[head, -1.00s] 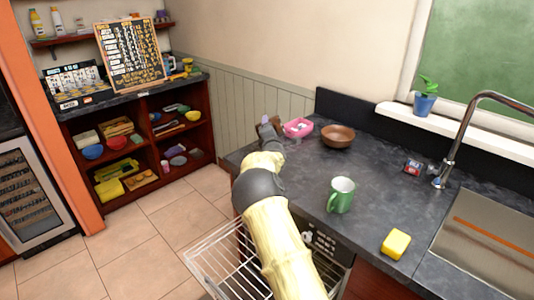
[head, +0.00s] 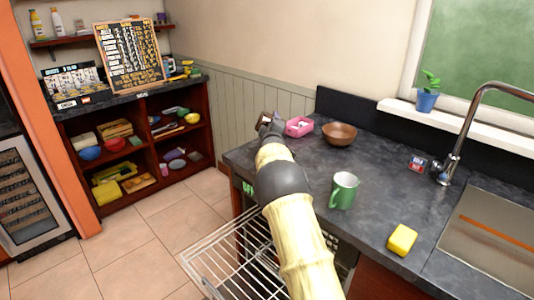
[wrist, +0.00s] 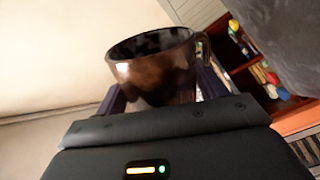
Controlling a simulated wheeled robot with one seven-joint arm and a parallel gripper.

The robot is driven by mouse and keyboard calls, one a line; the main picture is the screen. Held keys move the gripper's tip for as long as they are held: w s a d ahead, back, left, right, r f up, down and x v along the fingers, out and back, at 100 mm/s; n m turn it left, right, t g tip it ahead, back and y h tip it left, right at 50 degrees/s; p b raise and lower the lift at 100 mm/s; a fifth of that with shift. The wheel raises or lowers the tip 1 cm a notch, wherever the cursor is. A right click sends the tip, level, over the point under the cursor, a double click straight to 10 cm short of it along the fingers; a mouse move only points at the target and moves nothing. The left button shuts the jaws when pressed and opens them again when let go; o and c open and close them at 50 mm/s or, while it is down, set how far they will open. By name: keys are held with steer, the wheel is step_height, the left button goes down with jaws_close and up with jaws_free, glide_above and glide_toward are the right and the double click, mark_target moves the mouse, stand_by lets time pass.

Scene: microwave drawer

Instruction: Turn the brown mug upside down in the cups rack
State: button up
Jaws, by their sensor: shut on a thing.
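My gripper (wrist: 160,92) is shut on the brown mug (wrist: 155,72). In the wrist view the mug is dark, glossy brown, with its open rim toward the top of the picture and its handle at the right. The fingers are on either side of its body. In the head view my gripper (head: 268,121) is at the far end of the counter, left of the pink container; the mug is hard to make out there. A wire rack (head: 220,252) is pulled out below the counter's front edge, partly hidden by my arm.
On the counter (head: 300,165) stand a green mug (head: 343,190), a brown bowl (head: 339,134), a pink container (head: 298,127) and a yellow sponge (head: 402,240). A sink (head: 490,235) and faucet (head: 475,105) are at the right. The floor left of the rack is clear.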

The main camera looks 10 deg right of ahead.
steer(key=shift+r+m, duration=0.1)
steer(key=shift+m, duration=0.2)
steer(key=m+b, duration=0.1)
steer(key=m, duration=0.1)
steer(key=m+b, duration=0.1)
steer(key=m, duration=0.1)
steer(key=shift+f+m, duration=0.2)
steer(key=shift+m, duration=0.2)
steer(key=shift+r+m+b, duration=0.2)
steer(key=shift+m+b, duration=0.1)
steer(key=shift+m, duration=0.3)
steer(key=m+b, duration=0.1)
steer(key=m, duration=0.1)
steer(key=shift+f+m+b, duration=0.25)
steer(key=shift+m+b, duration=0.5)
steer(key=shift+m, duration=0.45)
steer(key=shift+r+m, duration=0.2)
steer(key=shift+m, duration=0.7)
